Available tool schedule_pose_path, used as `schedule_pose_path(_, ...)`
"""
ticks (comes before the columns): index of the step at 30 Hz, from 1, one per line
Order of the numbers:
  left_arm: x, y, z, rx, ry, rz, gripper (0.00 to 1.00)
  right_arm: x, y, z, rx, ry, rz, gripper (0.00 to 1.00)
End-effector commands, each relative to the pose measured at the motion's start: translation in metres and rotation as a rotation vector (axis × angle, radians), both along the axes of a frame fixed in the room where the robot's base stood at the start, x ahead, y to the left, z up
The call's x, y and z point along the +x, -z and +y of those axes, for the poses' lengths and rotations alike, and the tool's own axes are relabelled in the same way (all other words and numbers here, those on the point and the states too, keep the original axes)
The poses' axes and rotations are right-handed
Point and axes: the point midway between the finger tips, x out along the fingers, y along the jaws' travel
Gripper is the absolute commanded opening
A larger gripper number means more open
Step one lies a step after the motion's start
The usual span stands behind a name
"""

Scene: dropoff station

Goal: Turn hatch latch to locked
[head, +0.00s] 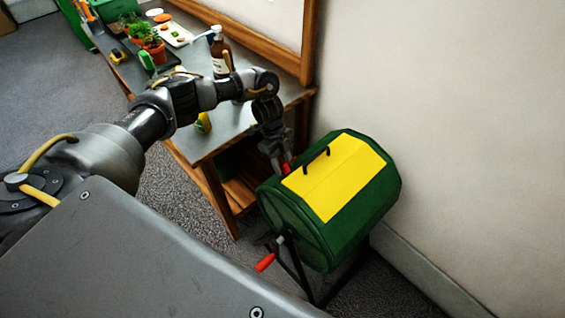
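A green drum (296,231) with a yellow hatch (338,178) stands on a dark frame at the right. The hatch is down flat on the drum and has a black handle (316,160). A small red part, seemingly the latch (286,168), shows at the hatch's left edge. My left gripper (282,163) reaches down from above right at this red part and partly hides it. I cannot tell whether its fingers are closed on it. The latch's setting is too small to read. My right gripper is not in view.
A crank with a red grip (265,262) sticks out from the drum's near end. A wooden-framed table (232,125) beside the drum carries a brown bottle (219,54), potted plants (153,46) and a tray (173,30). A wall (440,110) stands close behind the drum.

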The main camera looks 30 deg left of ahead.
Motion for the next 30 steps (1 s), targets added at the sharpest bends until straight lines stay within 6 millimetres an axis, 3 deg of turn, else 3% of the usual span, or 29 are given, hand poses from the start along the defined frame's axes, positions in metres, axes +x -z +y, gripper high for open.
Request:
schedule_pose_path(1, 0.0, 0.0, 0.0, 0.0, 0.0, 0.0, 0.31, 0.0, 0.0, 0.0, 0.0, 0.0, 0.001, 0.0)
schedule_pose_path(7, 0.0, 0.0, 0.0, 0.0, 0.0, 0.0, 0.06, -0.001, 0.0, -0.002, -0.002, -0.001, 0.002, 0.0)
schedule_pose_path(17, -0.001, 0.001, 0.001, -0.011, 0.037, -0.034, 0.06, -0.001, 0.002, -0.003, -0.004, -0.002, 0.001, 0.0)
schedule_pose_path(30, -0.002, 0.004, 0.003, -0.088, 0.281, -0.265, 0.06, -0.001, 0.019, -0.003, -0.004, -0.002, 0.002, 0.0)
